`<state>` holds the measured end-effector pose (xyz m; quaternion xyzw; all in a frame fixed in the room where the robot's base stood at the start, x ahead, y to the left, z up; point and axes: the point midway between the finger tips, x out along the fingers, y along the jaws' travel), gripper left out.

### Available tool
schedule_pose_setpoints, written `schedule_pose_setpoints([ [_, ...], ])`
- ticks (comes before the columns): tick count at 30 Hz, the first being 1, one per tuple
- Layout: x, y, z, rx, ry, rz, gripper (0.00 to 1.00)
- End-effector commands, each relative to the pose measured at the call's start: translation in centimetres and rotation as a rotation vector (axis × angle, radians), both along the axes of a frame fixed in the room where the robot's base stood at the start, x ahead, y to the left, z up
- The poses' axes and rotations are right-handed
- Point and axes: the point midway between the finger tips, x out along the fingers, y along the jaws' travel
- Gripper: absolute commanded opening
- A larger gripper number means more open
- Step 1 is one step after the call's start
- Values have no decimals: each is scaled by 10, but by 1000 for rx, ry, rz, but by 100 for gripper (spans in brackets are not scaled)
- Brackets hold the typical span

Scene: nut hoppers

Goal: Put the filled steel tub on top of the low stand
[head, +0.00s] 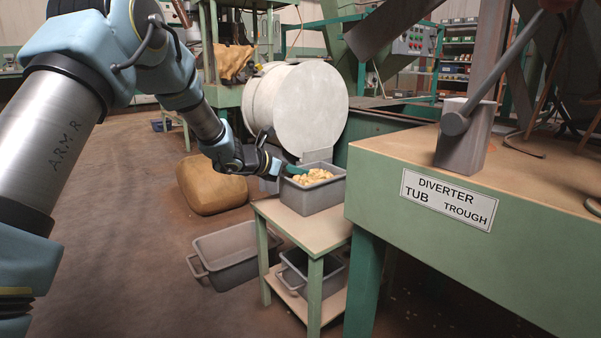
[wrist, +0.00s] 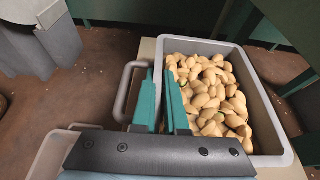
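The filled steel tub (head: 322,199) is grey and full of tan nuts. It stands upright on the pale top of the low stand (head: 273,211), and no gap shows under it. In the wrist view the tub (wrist: 262,80) fills the right half, with a bar handle on its left side. My gripper (wrist: 159,70) straddles the tub's left rim, one teal finger outside and one inside over the nuts. The fingers are close together and look shut on the rim. In the head view my gripper (head: 289,168) is at the tub's upper left edge.
An empty grey tub (head: 235,255) lies on the floor left of the stand. Another tub (head: 298,259) sits on the stand's lower shelf. A green table (head: 380,175) with a DIVERTER TUB TROUGH label stands close on the right. A brown rounded lump (head: 208,188) and white drum (head: 310,105) are behind.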

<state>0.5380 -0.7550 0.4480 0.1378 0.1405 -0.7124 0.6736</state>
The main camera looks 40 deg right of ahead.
Motion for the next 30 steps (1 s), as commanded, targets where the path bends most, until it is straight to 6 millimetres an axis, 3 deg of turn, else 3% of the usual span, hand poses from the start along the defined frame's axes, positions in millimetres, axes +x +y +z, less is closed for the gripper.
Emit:
schedule_pose_setpoints([
  [6,0,0,1,-2,-1,0,34],
  [16,1,6,6,-3,-2,1,34],
  [30,6,87,42,-3,-2,1,34],
])
